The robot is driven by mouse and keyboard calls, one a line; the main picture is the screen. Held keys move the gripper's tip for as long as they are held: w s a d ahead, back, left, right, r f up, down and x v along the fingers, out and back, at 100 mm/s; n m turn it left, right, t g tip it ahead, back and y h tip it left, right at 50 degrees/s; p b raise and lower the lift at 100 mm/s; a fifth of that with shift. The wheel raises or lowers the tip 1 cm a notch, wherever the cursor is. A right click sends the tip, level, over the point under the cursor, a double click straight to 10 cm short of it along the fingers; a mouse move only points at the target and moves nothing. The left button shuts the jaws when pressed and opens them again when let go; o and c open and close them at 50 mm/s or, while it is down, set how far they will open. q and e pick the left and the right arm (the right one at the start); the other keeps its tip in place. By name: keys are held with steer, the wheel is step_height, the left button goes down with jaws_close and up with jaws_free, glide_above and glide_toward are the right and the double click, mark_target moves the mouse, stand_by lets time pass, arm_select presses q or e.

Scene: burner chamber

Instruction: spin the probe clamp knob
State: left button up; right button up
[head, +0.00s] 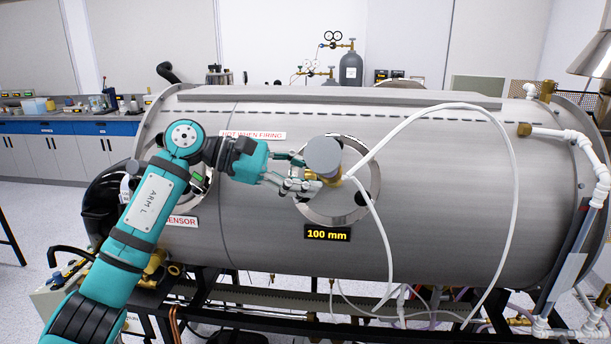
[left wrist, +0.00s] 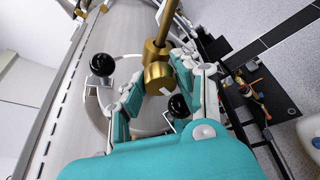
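A brass clamp piece (head: 331,178), which I take for the probe clamp knob, sits at the round port on the steel chamber, partly behind a grey cylinder (head: 323,155). In the left wrist view the brass piece (left wrist: 158,78) is a short drum with a brass rod rising from it and a small white mark. My left gripper (head: 303,175) is at the port from the left, its fingers apart. In the left wrist view the fingers (left wrist: 160,75) lie on either side of the brass piece; I cannot tell whether they touch it. My right gripper is not in view.
Black ball knobs (left wrist: 102,64) stand on the port flange (head: 372,183), close to the fingers. A white hose (head: 513,190) loops across the chamber (head: 440,230) to the right of the port. A "100 mm" label (head: 327,233) is below the port.

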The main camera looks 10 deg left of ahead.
arm_select(q)
jaws_close()
steer(key=shift+r+n, duration=0.1)
steer(key=shift+n, duration=0.2)
steer(key=shift+w+g+p, duration=0.1)
steer(key=shift+g+p, duration=0.2)
steer(key=shift+p, duration=0.05)
steer(key=shift+r+n+g+p, duration=0.1)
steer(key=shift+n+g+p, duration=0.55)
steer(key=shift+n, duration=0.55)
steer(key=shift+n+g+p, duration=0.55)
steer(key=shift+n+p, duration=0.05)
steer(key=shift+n, duration=0.2)
